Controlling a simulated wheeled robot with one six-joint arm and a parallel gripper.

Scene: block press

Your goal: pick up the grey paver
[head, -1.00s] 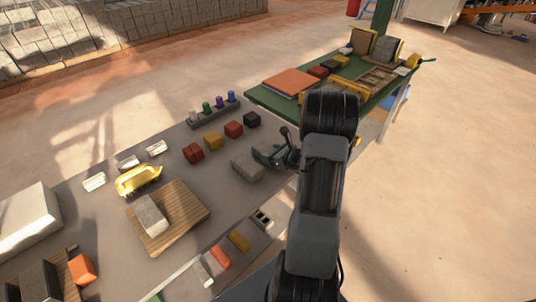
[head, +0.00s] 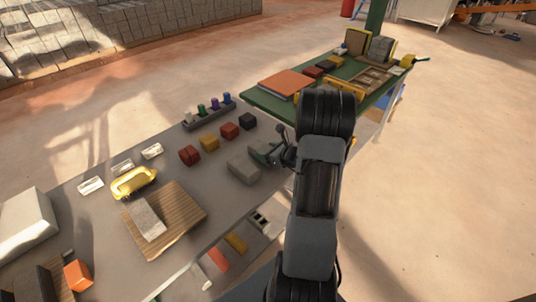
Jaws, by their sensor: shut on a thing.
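A grey paver (head: 242,169) lies at the right side of the grey table, near its edge. My gripper (head: 261,154) is low over the table at the paver's right end and is shut on it. The arm and the gripper's body hide part of the fingers, and I cannot tell whether the paver is clear of the tabletop. A second grey block (head: 147,221) lies on a wooden board (head: 182,226) to the left.
Red (head: 189,155), yellow (head: 209,142) and black (head: 247,121) blocks stand in a row behind the paver. A green table (head: 262,104) holding an orange slab (head: 286,84) stands behind right.

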